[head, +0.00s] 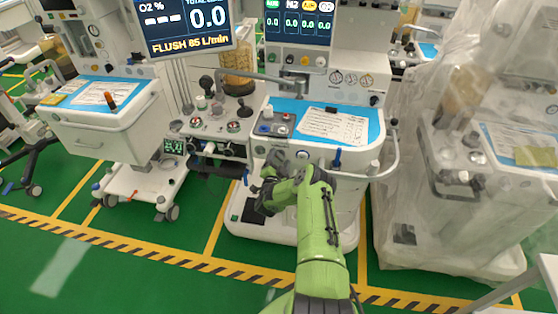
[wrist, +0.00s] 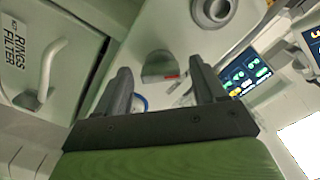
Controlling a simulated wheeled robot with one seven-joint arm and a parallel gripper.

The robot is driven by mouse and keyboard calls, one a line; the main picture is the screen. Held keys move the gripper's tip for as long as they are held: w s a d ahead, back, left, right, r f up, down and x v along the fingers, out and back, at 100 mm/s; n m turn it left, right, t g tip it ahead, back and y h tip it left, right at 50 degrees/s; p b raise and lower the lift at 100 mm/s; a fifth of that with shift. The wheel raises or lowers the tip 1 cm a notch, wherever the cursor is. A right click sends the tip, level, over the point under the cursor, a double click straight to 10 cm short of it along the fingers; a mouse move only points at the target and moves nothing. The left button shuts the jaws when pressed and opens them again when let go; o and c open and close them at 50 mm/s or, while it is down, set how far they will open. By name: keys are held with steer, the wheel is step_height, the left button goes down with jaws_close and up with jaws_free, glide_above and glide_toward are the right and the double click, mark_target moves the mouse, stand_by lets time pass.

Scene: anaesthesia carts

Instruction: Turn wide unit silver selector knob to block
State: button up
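My gripper (wrist: 163,85) is open, its two dark fingers spread wide with nothing held between them. Beyond and between the fingertips in the wrist view is a silver-grey half-round knob (wrist: 158,66) on a pale panel, with a small red label beside it. It looks like the selector knob; I cannot read its setting. The gripper appears apart from it. In the head view my green arm reaches to the front of the wide unit (head: 330,155), and my gripper (head: 262,190) is low before it. The arm hides part of the unit's front, and I cannot make out the knob there.
A round silver fitting (wrist: 212,10) is at the top of the wrist view, and a drawer front with a handle (wrist: 48,70) is at left. Another cart (head: 110,125) stands left, and a plastic-covered machine (head: 455,160) stands right. Green floor (head: 150,240) is open in front.

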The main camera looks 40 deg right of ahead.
steer(key=p+v, duration=0.6)
steer(key=v, duration=0.9)
steer(key=shift+s+a, duration=0.25)
steer(key=shift+a, duration=0.05)
